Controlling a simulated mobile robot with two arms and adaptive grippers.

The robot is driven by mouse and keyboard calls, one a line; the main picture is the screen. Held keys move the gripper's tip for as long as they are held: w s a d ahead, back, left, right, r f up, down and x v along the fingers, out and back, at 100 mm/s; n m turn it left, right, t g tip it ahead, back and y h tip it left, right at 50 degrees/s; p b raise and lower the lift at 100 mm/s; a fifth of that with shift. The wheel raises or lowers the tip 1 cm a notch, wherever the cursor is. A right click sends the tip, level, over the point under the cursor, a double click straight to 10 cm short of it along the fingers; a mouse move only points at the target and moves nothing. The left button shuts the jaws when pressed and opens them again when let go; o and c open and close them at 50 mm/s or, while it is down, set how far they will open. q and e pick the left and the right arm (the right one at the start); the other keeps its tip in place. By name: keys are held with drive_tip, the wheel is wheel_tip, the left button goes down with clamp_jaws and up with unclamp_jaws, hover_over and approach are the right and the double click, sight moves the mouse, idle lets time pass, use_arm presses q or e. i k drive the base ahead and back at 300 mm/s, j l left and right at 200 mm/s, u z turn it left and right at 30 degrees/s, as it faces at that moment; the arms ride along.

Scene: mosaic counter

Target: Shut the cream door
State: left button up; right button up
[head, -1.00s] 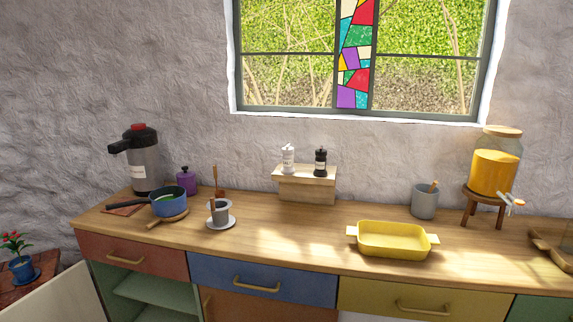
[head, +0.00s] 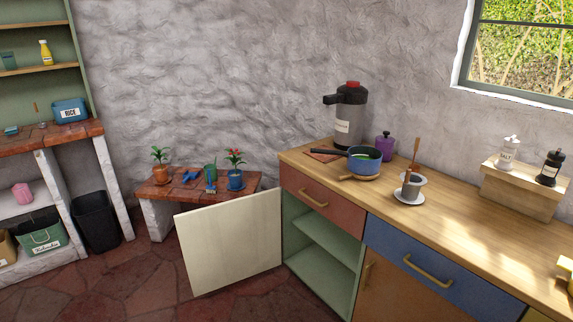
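The cream door (head: 232,243) stands wide open at the left end of the counter. It swings out to the left from the green cabinet (head: 318,252), whose shelves show and look empty. The door's plain face is toward me, and I see no handle on it. The cabinet sits under a red drawer (head: 318,203). Neither of my grippers is in the head view.
A low brick-topped bench (head: 198,187) with potted plants stands behind the door. A black bin (head: 97,222) and shelving are at the far left. The stone floor (head: 150,285) before the door is clear. A pan (head: 365,160) sits on the counter.

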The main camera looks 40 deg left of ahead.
sight(224, 244)
drive_tip(key=j+z, duration=0.15)
drive_tip(key=j, duration=0.9)
drive_tip(key=j+z, duration=0.1)
drive_tip(key=j, duration=0.95)
drive_tip(key=j+z, duration=0.1)
drive_tip(key=j, duration=0.35)
drive_tip(key=k+j+z, duration=0.1)
drive_tip(key=j, duration=0.35)
drive_tip(key=j+z, duration=0.1)
drive_tip(key=j, duration=0.3)
drive_tip(key=k+j+z, duration=0.1)
drive_tip(key=j, duration=0.35)
drive_tip(key=k+j+z, duration=0.1)
drive_tip(key=j, duration=0.3)
drive_tip(key=k+j+z, duration=0.15)
drive_tip(key=j, duration=0.3)
drive_tip(key=k+j+z, duration=0.1)
drive_tip(key=j, duration=0.3)
drive_tip(key=k+j+z, duration=0.1)
drive_tip(key=j, duration=0.3)
drive_tip(key=j+z, duration=0.3)
drive_tip(key=j, duration=1.75)
